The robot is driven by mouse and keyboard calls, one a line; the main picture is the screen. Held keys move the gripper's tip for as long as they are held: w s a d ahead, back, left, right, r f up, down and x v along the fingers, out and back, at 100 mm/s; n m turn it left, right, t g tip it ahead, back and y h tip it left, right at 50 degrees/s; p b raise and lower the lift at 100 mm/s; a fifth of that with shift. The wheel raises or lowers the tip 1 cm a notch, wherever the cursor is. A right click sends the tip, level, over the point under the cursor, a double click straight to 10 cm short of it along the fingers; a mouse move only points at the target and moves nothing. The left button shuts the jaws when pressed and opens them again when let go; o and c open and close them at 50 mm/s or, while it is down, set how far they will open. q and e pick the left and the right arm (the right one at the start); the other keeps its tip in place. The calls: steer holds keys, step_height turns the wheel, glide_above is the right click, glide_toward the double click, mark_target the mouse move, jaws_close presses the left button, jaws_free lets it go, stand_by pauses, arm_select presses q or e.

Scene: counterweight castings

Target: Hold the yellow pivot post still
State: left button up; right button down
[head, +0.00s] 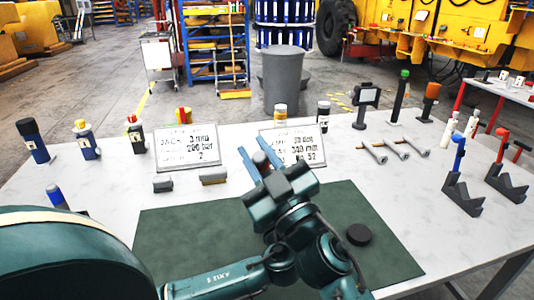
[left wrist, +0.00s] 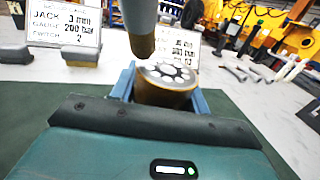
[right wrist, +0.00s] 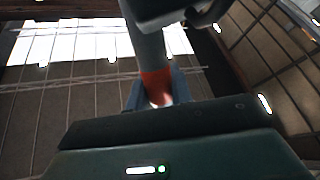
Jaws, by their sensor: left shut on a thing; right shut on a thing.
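In the left wrist view, my left gripper (left wrist: 163,95) is shut around a brownish-yellow round post (left wrist: 165,92), apparently the yellow pivot post.
A green mat (head: 175,225) lies on the pale table (head: 110,185). Two placards (head: 187,147) (head: 294,143) stand behind it, with several capped posts around. A dark puck (head: 359,234) is on the mat's right; grey V-shaped stands (head: 462,195) are further right.

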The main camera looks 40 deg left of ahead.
steer(key=w+d, duration=0.1)
steer(key=w, duration=0.1)
steer(key=w+d, duration=0.1)
steer(key=shift+w+d+f, duration=0.1)
steer(key=shift+w+f, duration=0.05)
steer(key=shift+w, duration=0.25)
stand_by(0.9)
steer(key=shift+s, duration=0.1)
steer(key=s+a, duration=0.4)
steer(key=shift+s+f, duration=0.15)
steer(key=shift+s, duration=0.1)
stand_by(0.4)
step_height(320, 180, up, 6)
stand_by(0.6)
